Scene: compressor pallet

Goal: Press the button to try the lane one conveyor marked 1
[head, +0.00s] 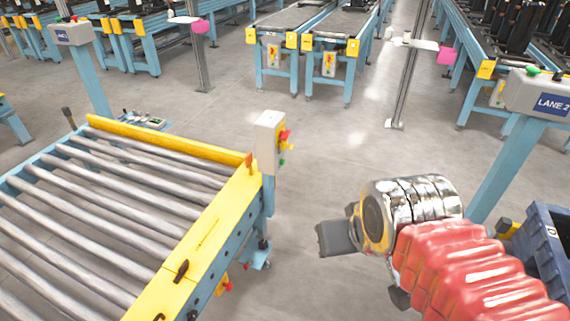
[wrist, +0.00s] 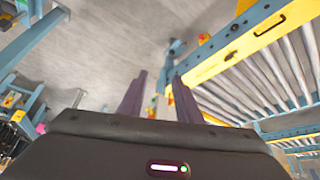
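A grey console (head: 72,33) on a blue post stands at the upper left, behind the roller conveyor. It has a small blue label, too small to read surely, and small coloured buttons on top. Another grey console (head: 541,97) at the right edge reads LANE 2 and has a green button (head: 532,70) on top. My gripper (head: 325,239) is in the air over open floor, right of the roller conveyor and well away from both consoles. In the wrist view its two dark fingers (wrist: 160,88) stand apart with nothing between them.
The roller conveyor (head: 205,240) with a yellow side rail fills the lower left. A dark blue crate (head: 550,245) is at the right edge. The floor (head: 330,150) between is clear.

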